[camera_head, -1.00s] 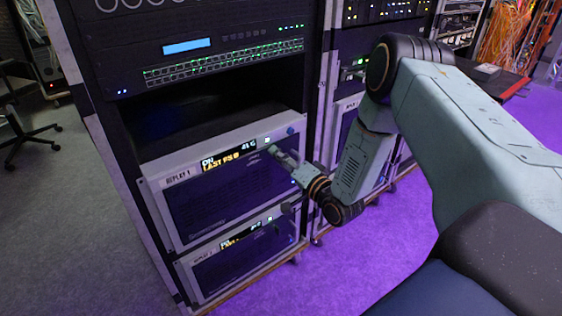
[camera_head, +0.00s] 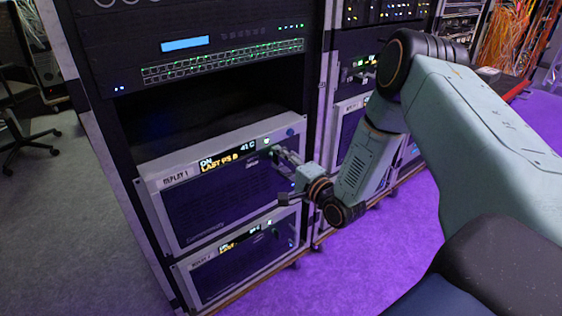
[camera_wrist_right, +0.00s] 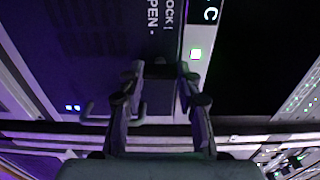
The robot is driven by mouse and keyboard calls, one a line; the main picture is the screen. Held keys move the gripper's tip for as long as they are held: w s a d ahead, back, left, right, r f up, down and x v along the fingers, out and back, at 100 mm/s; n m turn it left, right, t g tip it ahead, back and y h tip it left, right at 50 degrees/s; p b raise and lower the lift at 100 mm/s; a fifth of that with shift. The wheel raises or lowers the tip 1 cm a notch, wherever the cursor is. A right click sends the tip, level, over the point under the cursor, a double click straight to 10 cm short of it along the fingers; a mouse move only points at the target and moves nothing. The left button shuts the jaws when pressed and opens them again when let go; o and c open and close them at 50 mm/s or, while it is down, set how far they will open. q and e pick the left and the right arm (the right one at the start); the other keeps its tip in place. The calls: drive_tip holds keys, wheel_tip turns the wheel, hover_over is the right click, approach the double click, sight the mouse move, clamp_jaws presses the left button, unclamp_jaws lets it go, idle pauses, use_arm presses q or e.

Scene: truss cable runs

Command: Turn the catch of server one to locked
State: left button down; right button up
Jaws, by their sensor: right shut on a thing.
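Server one, the upper grey unit labelled REPLAY 1 (camera_head: 215,208), sits in the rack with its display lit. My right gripper (camera_head: 277,155) is at the upper right of its front, just below the display's right end. In the right wrist view the two fingers of this gripper (camera_wrist_right: 160,75) stand a little apart, shut on the small dark catch (camera_wrist_right: 160,69) beside the LOCK and OPEN lettering (camera_wrist_right: 153,28). The fingers hide much of the catch, so I cannot read its exact angle. My left gripper is not in view.
A second similar server (camera_head: 235,262) sits directly below. A second rack is to the right, and purple-lit floor (camera_head: 330,275) lies open in front.

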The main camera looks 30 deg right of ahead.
drive_tip(key=shift+d, duration=0.1)
drive_tip(key=o, duration=1.2)
drive_tip(key=shift+c, duration=0.2)
drive_tip(key=s, duration=1.2)
drive_tip(key=shift+d, duration=0.35)
